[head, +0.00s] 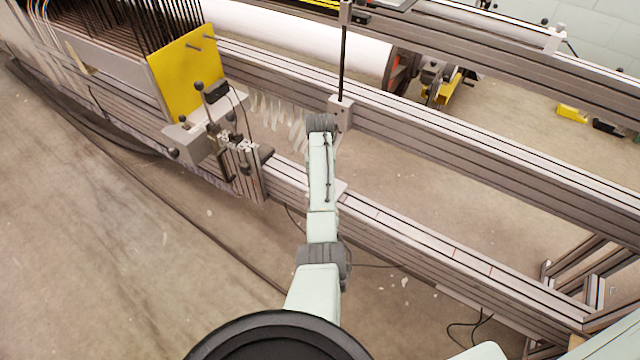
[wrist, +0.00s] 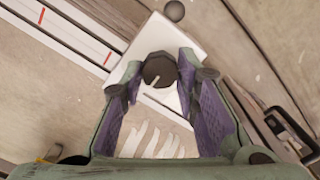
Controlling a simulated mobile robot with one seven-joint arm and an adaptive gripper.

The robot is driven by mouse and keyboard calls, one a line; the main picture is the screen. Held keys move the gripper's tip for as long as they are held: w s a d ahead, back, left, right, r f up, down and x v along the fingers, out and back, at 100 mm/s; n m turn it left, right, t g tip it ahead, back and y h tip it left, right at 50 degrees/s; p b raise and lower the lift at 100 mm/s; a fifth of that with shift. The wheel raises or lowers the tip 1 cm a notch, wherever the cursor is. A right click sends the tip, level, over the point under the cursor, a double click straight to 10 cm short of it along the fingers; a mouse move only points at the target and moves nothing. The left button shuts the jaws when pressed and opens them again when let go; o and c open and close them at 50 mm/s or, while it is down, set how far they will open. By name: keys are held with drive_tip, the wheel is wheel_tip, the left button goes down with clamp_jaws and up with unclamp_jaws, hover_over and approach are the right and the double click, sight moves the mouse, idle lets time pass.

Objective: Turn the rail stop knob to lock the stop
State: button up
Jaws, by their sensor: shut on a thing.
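The rail stop's dark round knob (wrist: 159,69), with a pale line across its face, shows in the upper middle of the wrist view. It is on the white stop block (wrist: 192,38). My gripper (wrist: 157,78) has its purple-padded fingers on either side of the knob and is shut on it. The pale rail (wrist: 75,38) with red marks runs up to the block, and the rail also shows in the head view (head: 425,236). In the head view my arm hides the knob and most of the gripper.
A dark ball (wrist: 174,11) sits just beyond the block in the wrist view. A yellow plate (head: 188,75) and a bracket with ball-ended levers (head: 245,168) stand left of my arm. A vertical dark rod (head: 343,60) rises behind it. The rail to the right looks clear.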

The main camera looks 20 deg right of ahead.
drive_tip(key=o, duration=1.1)
drive_tip(key=shift+o, duration=0.2)
drive_tip(key=shift+r, duration=0.1)
wheel_tip(320, 180, up, 12)
drive_tip(key=shift+w+a, duration=0.1)
